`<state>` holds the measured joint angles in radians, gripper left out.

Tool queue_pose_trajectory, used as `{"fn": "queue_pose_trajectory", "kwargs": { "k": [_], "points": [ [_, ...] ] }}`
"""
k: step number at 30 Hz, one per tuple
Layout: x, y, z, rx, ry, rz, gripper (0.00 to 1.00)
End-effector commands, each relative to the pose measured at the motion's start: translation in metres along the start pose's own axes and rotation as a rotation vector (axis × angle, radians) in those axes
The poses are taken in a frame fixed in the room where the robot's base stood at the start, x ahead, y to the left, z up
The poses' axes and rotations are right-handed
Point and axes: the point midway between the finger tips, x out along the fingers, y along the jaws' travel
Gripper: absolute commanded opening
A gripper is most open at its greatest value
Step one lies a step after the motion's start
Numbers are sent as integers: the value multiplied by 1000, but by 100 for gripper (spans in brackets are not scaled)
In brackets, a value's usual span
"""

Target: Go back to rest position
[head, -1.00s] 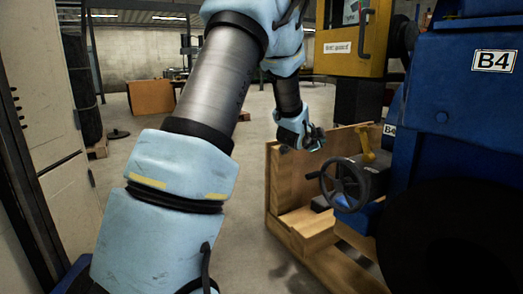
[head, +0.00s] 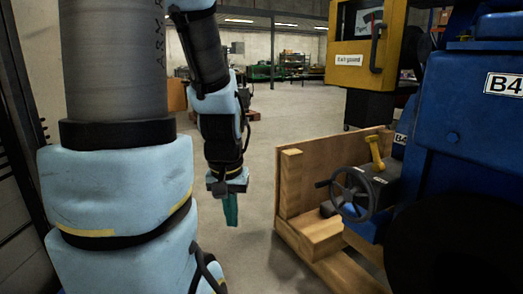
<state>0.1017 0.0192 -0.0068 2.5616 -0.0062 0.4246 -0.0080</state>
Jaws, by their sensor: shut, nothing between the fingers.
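My gripper (head: 231,212) hangs at the end of my light-blue padded arm, left of the middle of the head view. Its green fingers point down and are together, with nothing between them. It is in the air above the concrete floor, apart from the wooden crate to its right. My upper arm fills the left side of the view.
An open wooden crate (head: 292,190) stands right of my gripper. Beside it are a black handwheel (head: 353,194) and a yellow lever (head: 376,152). A blue machine (head: 460,145) marked B4 fills the right. A yellow cabinet (head: 357,60) stands behind. The middle floor (head: 285,120) is clear.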

Motion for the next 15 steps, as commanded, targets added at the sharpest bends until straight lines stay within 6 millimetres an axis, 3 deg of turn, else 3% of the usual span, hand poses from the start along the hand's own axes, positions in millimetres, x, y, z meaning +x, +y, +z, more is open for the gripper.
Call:
{"fn": "queue_pose_trajectory", "kwargs": {
  "k": [1, 9, 15],
  "points": [
    [-23, 0, -4, 1, 1, 0, 0],
    [-102, 1, -15, 3, 2, 0, 0],
    [-143, 1, -21, 4, 2, 0, 0]
  ]
}}
